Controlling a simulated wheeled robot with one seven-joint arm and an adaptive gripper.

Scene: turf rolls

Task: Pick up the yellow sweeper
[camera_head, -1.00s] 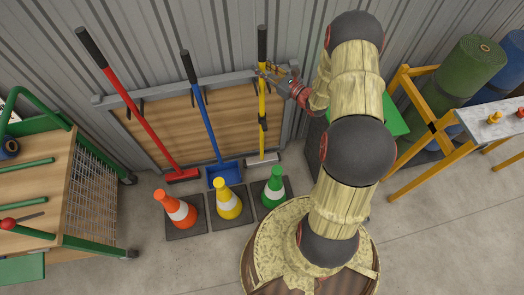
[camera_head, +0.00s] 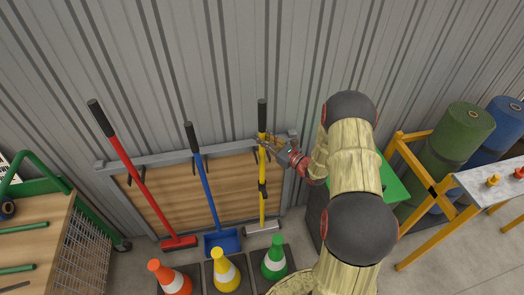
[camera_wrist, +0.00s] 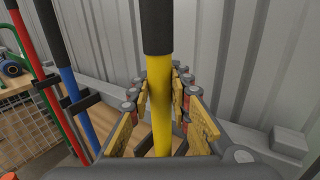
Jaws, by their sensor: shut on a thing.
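The yellow sweeper (camera_head: 262,206) stands upright against the wooden rack, with a black grip at its top and a pale, wide head at the floor. My gripper (camera_head: 263,143) is on its yellow pole, just below the black grip. In the wrist view, the yellow pole (camera_wrist: 161,100) runs between the fingers of my gripper (camera_wrist: 161,95), which are shut on it. The exact finger contact is partly hidden by the pole and the gripper's own parts.
A red tool (camera_head: 145,195) and a blue one (camera_head: 207,185) lean on the rack (camera_head: 160,190) to the left. A corrugated wall (camera_head: 220,60) is behind. A green-framed cart (camera_head: 75,235) stands left.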

